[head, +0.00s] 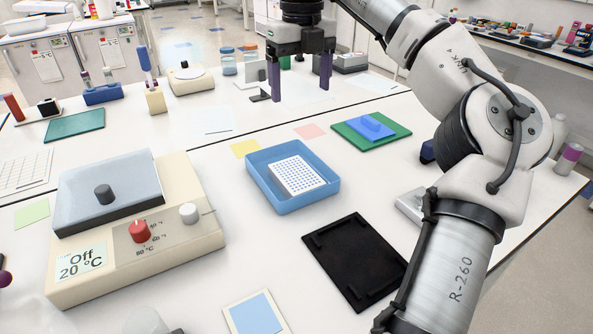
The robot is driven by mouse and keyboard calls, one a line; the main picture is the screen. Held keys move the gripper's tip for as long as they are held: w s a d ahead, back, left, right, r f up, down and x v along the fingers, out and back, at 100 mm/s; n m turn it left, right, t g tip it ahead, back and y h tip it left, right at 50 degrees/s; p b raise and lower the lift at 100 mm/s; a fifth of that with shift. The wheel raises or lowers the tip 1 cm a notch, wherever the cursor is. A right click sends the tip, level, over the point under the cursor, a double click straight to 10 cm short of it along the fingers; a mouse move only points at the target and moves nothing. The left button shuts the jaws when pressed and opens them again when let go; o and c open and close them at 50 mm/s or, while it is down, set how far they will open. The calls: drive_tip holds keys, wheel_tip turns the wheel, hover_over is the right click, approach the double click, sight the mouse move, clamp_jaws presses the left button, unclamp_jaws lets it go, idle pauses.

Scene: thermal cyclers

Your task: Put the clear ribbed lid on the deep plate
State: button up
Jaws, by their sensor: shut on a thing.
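The deep plate (299,175) is white with rows of small blue-looking wells. It sits inside a blue tray (262,186) near the middle of the bench. My gripper (301,84) is high at the top of the head view, beyond the tray and apart from the plate. Its two purple fingers stand wide apart and point down, shut on the clear ribbed lid. The lid is see-through, and its outline between the fingers is too faint to make out. No lid shows on the plate.
A black tray (355,262) lies in front of the blue tray. A heating block (112,190) marked "Off 20 °C" stands at left. A blue block (371,127) lies on a green mat (395,139) at right.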

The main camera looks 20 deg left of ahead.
drive_tip(key=p, duration=0.2)
approach(301, 178)
wheel_tip(301, 178, down, 5)
drive_tip(key=shift+s+f, duration=0.1)
drive_tip(key=shift+f, duration=0.15)
drive_tip(key=shift+f+b, duration=0.15)
drive_tip(key=shift+b, duration=0.15)
drive_tip(key=shift+f+b, duration=0.4)
drive_tip(key=shift+f, duration=0.1)
drive_tip(key=o, duration=0.9)
drive_tip(key=shift+c, duration=0.2)
drive_tip(key=shift+r, duration=0.15)
wheel_tip(301, 178, up, 13)
